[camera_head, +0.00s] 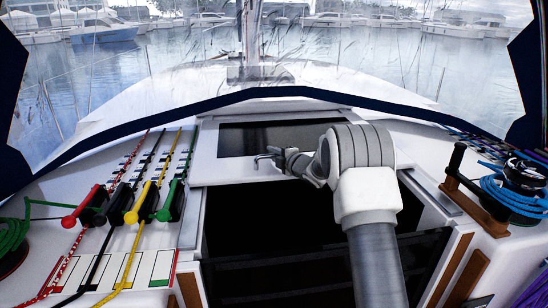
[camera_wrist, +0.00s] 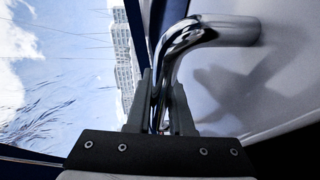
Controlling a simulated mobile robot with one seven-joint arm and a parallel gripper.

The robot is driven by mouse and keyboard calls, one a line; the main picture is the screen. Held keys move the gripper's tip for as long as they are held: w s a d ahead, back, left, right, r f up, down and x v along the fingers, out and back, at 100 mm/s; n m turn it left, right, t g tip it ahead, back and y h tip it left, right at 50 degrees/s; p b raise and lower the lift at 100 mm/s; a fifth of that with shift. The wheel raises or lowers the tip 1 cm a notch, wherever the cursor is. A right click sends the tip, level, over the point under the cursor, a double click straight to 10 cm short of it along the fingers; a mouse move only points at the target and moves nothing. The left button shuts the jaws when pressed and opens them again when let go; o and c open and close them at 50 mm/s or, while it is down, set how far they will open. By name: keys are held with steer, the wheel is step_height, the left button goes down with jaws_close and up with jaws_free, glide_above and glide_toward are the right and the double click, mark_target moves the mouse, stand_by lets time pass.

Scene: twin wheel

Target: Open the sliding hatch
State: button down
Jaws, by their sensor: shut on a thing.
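The sliding hatch (camera_head: 225,172) is a white panel with a dark window, lying in front of my arm at the middle of the head view. Below its near edge is a dark open companionway (camera_head: 270,235). A bent chrome handle (camera_wrist: 212,31) is fixed to a white surface in the wrist view; it also shows small at the hatch's near edge in the head view (camera_head: 262,158). My gripper (camera_wrist: 161,100) is shut on the handle, with one finger on each side of the bar. My arm hides the right part of the hatch.
Rope clutches with red, black, yellow and green levers (camera_head: 120,207) stand on the left. A winch (camera_head: 522,175) with blue rope and a black crank handle (camera_head: 455,160) stand on the right. A dark-blue-edged windscreen (camera_head: 300,92) arches ahead, with boats and water beyond.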

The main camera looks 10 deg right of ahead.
steer(key=shift+w+p, duration=1.05)
steer(key=shift+w, duration=2.75)
steer(key=c, duration=1.1)
jaws_free()
steer(key=b+v, duration=0.3)
steer(key=v, duration=1.4)
steer(key=shift+r, duration=0.1)
steer(key=shift+s+d, duration=0.15)
steer(key=shift+s, duration=0.05)
steer(key=shift+r, duration=0.1)
